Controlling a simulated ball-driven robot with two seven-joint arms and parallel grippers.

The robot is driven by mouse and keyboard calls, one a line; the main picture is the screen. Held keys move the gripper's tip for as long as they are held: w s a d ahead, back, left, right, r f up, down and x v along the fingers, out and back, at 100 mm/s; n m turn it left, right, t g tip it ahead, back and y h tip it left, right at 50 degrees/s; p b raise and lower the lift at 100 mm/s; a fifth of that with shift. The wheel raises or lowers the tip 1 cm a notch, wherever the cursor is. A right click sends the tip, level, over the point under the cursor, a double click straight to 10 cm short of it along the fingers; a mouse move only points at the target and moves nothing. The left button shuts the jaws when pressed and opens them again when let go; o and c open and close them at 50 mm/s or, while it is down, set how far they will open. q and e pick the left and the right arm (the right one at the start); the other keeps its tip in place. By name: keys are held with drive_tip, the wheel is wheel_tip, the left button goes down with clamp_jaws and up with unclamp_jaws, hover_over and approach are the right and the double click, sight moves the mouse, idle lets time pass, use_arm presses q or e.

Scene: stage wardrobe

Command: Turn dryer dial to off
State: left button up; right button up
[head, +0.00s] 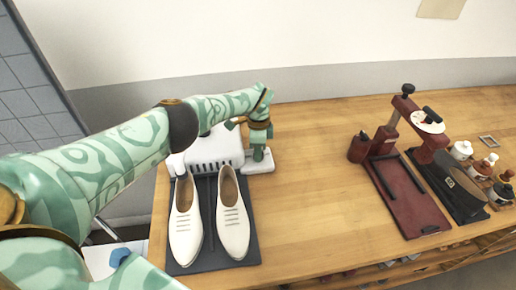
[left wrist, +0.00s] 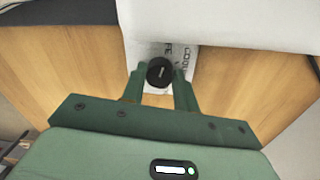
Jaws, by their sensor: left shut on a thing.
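The dryer dial (left wrist: 160,72) is a round black knob with a pale pointer line, seen in the left wrist view on a white plate with black lettering, partly readable as "COOL". My left gripper (left wrist: 161,78) has its two green fingers closed on either side of the dial. In the head view the left gripper (head: 259,150) reaches down over the right end of the white shoe dryer (head: 217,147) at the back of the bench, hiding the dial there. A pair of white shoes (head: 233,215) rests on a dark mat in front of the dryer. My right gripper is not in view.
The wooden bench (head: 310,180) is clear to the right of the dryer. A dark red press-like tool (head: 405,190) stands farther right, with several small bottles (head: 462,150) beside it. The wall is close behind the bench.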

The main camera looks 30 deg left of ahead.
use_arm(q)
drive_tip(key=shift+w+r, duration=0.1)
idle(0.4)
drive_tip(key=o, duration=1)
drive_tip(key=r+p, duration=0.1)
drive_tip(key=r, duration=0.4)
drive_tip(key=r+p, duration=0.2)
drive_tip(key=r, duration=0.3)
drive_tip(key=r+p, duration=0.1)
drive_tip(key=r, duration=0.5)
drive_tip(key=shift+w+a+r+p, duration=0.1)
drive_tip(key=shift+w+a+p, duration=0.15)
drive_tip(key=shift+w+p, duration=0.1)
